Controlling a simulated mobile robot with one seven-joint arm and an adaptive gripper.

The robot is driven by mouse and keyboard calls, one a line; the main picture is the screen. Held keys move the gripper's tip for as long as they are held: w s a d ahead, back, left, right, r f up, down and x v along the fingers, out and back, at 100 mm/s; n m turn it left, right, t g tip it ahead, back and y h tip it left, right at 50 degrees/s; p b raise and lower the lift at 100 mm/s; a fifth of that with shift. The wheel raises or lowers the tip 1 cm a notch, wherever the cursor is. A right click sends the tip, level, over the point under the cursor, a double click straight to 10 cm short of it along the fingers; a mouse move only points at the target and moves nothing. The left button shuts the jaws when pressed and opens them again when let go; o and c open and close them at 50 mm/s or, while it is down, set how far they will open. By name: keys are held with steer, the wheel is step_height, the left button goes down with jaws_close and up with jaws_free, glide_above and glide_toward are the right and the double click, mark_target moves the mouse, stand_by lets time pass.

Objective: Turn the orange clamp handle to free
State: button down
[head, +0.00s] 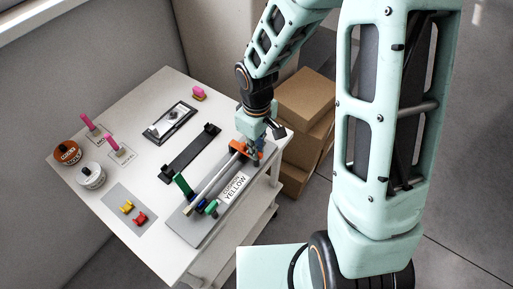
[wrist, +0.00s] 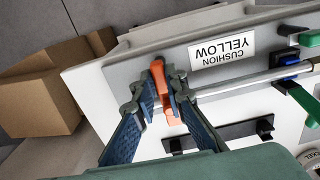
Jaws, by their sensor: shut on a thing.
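The orange clamp handle (wrist: 158,72) is between the two fingers of my gripper (wrist: 157,92) in the wrist view. The fingers are closed on it from both sides and cover part of it. In the head view my gripper (head: 251,149) points down at the far right end of a grey plate (head: 196,237), and orange parts (head: 238,147) show beside it. A pale rod (head: 213,182) runs along the plate from the orange clamp to a green-handled clamp (head: 183,185). The handle's exact angle is hard to tell.
A label reading CUSHION YELLOW (head: 234,188) lies on the plate. A black bracket (head: 190,151) and a black-framed tray (head: 170,123) lie beyond it on the white cart. Jars, pink tags and small coloured parts sit at left. Cardboard boxes (head: 306,95) stand right of the cart.

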steer(key=shift+f+m+b, duration=0.1)
steer(key=shift+m+b, duration=0.2)
steer(key=m+b, duration=0.2)
steer(key=m, duration=0.1)
steer(key=shift+m+b, duration=0.35)
steer(key=shift+m, duration=0.05)
steer(key=m+b, duration=0.3)
steer(key=m, duration=0.3)
steer(key=m+b, duration=0.1)
steer(key=m, duration=0.3)
steer(key=shift+m, duration=1.6)
steer(key=c, duration=2)
jaws_free()
steer(key=shift+o, duration=0.2)
